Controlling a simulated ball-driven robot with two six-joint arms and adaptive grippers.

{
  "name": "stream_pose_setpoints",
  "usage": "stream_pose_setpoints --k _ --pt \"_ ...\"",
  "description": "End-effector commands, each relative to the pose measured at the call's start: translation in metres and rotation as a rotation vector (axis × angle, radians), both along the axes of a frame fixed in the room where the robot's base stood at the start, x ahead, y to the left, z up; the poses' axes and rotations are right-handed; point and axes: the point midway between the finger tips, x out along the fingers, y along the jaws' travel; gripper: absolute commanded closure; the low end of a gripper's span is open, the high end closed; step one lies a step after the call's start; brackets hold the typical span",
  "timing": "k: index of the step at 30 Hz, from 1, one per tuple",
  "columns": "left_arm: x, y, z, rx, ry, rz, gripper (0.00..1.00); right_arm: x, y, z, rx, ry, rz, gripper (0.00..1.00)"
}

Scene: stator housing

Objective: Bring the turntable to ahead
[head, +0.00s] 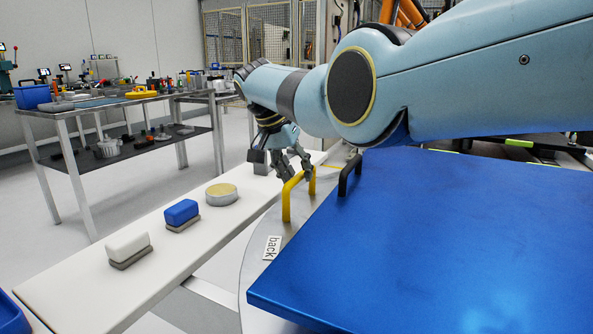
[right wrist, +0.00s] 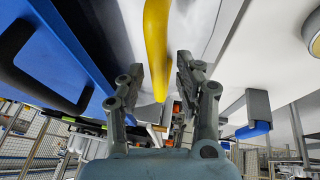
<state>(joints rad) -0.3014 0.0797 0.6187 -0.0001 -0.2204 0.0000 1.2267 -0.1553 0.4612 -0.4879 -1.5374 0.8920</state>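The turntable (head: 250,272) is a grey disc, mostly hidden under a large blue panel (head: 430,245). A white label reading "back" (head: 271,247) lies on its visible rim. A yellow bar handle (head: 287,203) stands on the rim behind the label. My right gripper (head: 298,167) is at the top of this handle. In the right wrist view, the yellow handle (right wrist: 156,40) lies between the two spread fingers of the right gripper (right wrist: 158,72), with gaps visible on both sides. My left gripper is not in view.
A black handle (head: 349,176) is on the blue panel, right of the yellow one. A white bench (head: 90,290) at left holds a white block (head: 127,245), a blue block (head: 182,211), a round yellow-topped piece (head: 221,192) and a grey block (head: 259,167). A cluttered table stands behind.

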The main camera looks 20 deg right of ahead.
Motion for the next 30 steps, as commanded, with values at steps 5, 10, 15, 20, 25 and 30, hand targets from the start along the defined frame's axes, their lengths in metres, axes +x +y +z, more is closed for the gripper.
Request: stream_pose_setpoints --k 5,10,15,20,25,30 --pt "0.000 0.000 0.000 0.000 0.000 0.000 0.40 0.001 -0.001 0.001 -0.001 -0.002 -0.001 0.60" --pt "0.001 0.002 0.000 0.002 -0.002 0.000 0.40 0.000 0.001 0.005 -0.001 -0.003 0.000 0.60" --pt "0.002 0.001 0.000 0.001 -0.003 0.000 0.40 -0.003 0.012 0.028 -0.001 -0.006 0.002 0.60" --pt "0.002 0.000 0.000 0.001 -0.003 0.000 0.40 -0.008 0.028 0.063 0.001 -0.006 0.003 0.60" --pt "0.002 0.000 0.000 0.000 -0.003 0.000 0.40 -0.012 0.040 0.092 -0.001 -0.004 0.001 0.60" --pt "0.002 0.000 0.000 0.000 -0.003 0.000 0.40 -0.015 0.047 0.107 -0.001 -0.001 0.000 0.60"
